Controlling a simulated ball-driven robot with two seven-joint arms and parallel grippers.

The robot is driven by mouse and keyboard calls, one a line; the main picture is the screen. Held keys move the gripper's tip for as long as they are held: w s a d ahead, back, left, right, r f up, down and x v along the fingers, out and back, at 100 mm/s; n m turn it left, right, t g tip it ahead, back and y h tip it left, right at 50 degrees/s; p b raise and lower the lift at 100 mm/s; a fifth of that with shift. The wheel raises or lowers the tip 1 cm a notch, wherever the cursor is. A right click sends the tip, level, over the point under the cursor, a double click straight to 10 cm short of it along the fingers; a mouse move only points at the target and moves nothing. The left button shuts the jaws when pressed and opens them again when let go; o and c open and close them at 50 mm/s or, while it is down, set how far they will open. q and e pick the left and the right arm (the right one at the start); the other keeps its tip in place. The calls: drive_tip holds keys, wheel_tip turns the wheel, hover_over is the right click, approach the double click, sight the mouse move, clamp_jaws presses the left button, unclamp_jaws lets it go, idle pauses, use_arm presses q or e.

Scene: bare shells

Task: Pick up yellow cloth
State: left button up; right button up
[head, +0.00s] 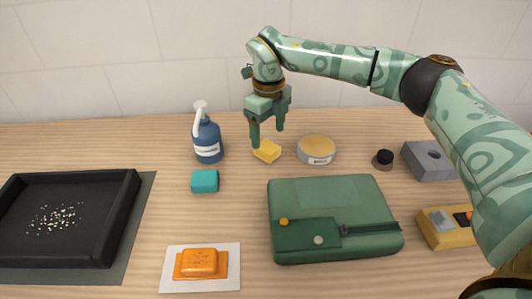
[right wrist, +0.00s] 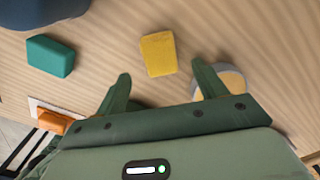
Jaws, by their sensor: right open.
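The yellow cloth (head: 267,151) is a small, block-shaped yellow piece on the wooden table, between the blue pump bottle and a round tin. In the right wrist view the yellow cloth (right wrist: 158,54) lies just beyond the fingertips, roughly centred between them. My right gripper (head: 267,136) points down over it, open and empty. Its two fingers stand apart in the right wrist view (right wrist: 161,72), with nothing between them. My left gripper is not in view.
The blue pump bottle (head: 208,141) stands to the left and the round tin (head: 317,150) close to the right. A teal block (head: 205,181) and a green case (head: 333,198) lie nearer. A black tray (head: 118,232) with crumbs is at left. An orange block (head: 199,261) rests on a white sheet.

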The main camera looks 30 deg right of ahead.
sight(269, 147)
wheel_tip(269, 147, down, 5)
drive_tip(key=b, duration=0.2)
drive_tip(key=shift+d+f+b, duration=0.1)
drive_tip(key=shift+f+b, duration=0.05)
drive_tip(key=shift+b, duration=0.15)
drive_tip(key=shift+s, duration=0.15)
drive_tip(key=shift+c, duration=0.9)
drive_tip(key=c, duration=0.9)
